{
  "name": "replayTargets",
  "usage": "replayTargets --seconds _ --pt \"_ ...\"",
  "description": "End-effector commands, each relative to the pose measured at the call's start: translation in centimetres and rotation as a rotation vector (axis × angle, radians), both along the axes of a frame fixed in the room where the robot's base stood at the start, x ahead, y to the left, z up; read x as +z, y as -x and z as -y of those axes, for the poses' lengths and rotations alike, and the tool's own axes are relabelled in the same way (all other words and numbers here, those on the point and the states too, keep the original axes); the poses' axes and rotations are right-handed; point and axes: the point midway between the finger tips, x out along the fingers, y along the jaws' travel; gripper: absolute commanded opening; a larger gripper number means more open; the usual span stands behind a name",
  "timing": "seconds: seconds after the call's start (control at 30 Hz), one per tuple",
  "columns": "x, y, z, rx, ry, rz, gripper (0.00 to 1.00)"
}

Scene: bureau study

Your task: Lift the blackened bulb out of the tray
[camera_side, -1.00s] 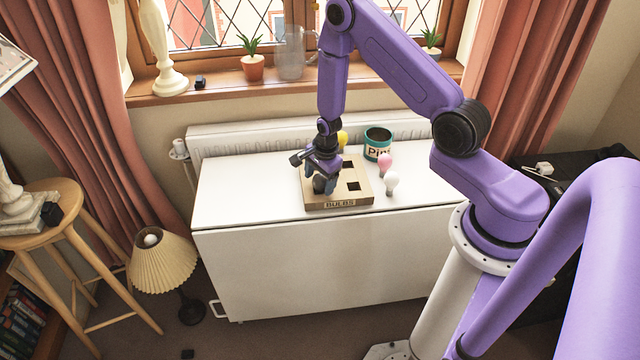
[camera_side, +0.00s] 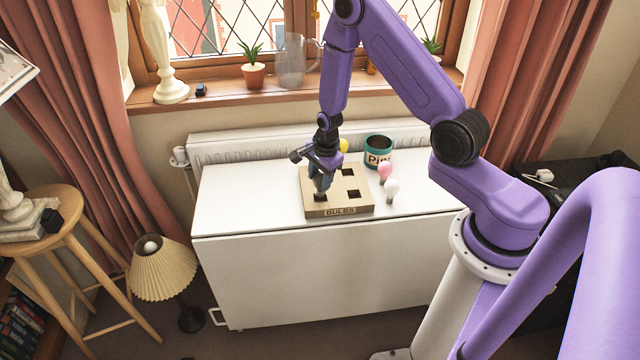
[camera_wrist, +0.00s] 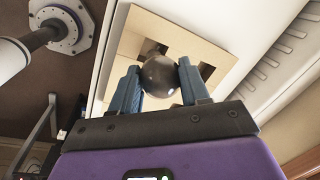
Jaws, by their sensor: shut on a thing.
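The tray (camera_side: 353,211) is a tan box marked BULBS with square holes, on the white table. My gripper (camera_side: 321,187) is over its left side, pointing down. In the wrist view my gripper (camera_wrist: 160,90) is shut on the blackened bulb (camera_wrist: 160,74), a dark glossy globe between two blue-grey fingers. The tray (camera_wrist: 187,41) lies beyond the bulb there. In the side view the bulb is hard to make out between the fingers. A square hole shows just below the fingers, and I cannot tell whether the bulb's lower end is clear of it.
A white bulb (camera_side: 392,187) and a pink bulb (camera_side: 384,171) stand right of the tray. A yellow bulb (camera_side: 343,145) is behind it, partly hidden. A teal pot (camera_side: 378,153) stands at the back. The white table (camera_side: 250,199) is clear at left.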

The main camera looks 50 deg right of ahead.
Motion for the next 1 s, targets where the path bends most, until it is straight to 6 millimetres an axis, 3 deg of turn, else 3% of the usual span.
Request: replayTargets --seconds 0.1,0.5,1.0 --pt "1.9 -0.1 -0.1 -0.001 -0.001 0.004 0.15" --pt "5.5 -0.1 -0.1 0.001 0.0 0.002 0.15" --pt "7.4 0.0 0.0 0.001 -0.001 0.0 0.15"
